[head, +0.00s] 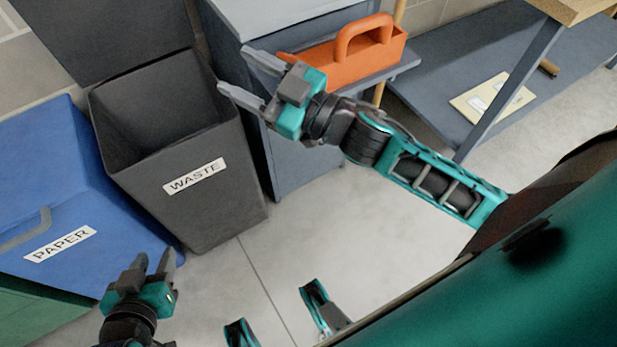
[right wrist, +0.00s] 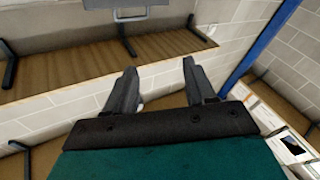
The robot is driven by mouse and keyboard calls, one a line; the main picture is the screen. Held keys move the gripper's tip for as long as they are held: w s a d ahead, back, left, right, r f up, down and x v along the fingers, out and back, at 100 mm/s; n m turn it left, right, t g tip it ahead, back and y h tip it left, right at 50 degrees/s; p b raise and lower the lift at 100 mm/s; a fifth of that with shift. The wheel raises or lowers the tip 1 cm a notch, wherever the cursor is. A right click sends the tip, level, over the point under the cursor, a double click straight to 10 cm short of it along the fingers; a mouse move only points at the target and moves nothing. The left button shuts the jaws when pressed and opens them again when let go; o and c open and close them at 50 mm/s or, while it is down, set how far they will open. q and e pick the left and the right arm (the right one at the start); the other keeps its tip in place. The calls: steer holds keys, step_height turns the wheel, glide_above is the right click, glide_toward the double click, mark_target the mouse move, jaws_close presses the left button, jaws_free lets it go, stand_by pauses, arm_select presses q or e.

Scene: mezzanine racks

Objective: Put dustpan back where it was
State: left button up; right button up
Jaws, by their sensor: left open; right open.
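I cannot make out a dustpan for certain in either view. My right gripper (head: 233,69) is open and empty in the head view, beside the grey cabinet and near the orange tote. In the right wrist view its two fingers (right wrist: 159,66) stand apart with nothing between them. My left gripper (head: 154,257) is open and empty at the lower left of the head view, in front of the bins. A grey object with a thin handle-like outline (right wrist: 130,14) is cut off at the top of the right wrist view. I cannot tell what it is.
A dark waste bin (head: 215,208) and blue paper bin (head: 105,195) stand at left. An orange tote (head: 325,70) is by the grey cabinet (head: 300,160). A low grey shelf (head: 430,85) holds a folder (head: 492,97). Wooden shelves (right wrist: 90,65) show in the wrist view.

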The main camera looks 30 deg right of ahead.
steer(key=s+d+f+m+g+h, duration=0.2)
steer(key=s+f+m+h, duration=0.2)
steer(key=f, duration=0.6)
steer(key=s+d+f+m+g+h, duration=0.2)
steer(key=s+f, duration=0.5)
steer(key=f, duration=0.4)
steer(key=m+g+h, duration=0.1)
steer(key=m+h, duration=0.1)
steer(key=shift+s+g+h, duration=0.15)
steer(key=shift+g+h, duration=0.15)
steer(key=shift+h, duration=0.1)
arm_select(q)
steer(key=shift+y, duration=0.5)
steer(key=a+r+p, duration=0.1)
steer(key=p, duration=0.1)
steer(key=s+a+r+p, duration=0.1)
steer(key=r+p, duration=0.1)
steer(key=p, duration=0.1)
steer(key=a+r+p, duration=0.1)
steer(key=p, duration=0.2)
steer(key=shift+s+r, duration=0.15)
steer(key=shift+s, duration=0.15)
arm_select(e)
steer(key=shift+h, duration=0.5)
steer(key=d+r, duration=0.1)
steer(key=s+d+r, duration=0.1)
steer(key=r, duration=0.2)
steer(key=shift+s+d+r, duration=0.15)
steer(key=shift+s+d, duration=0.05)
steer(key=shift+d, duration=0.2)
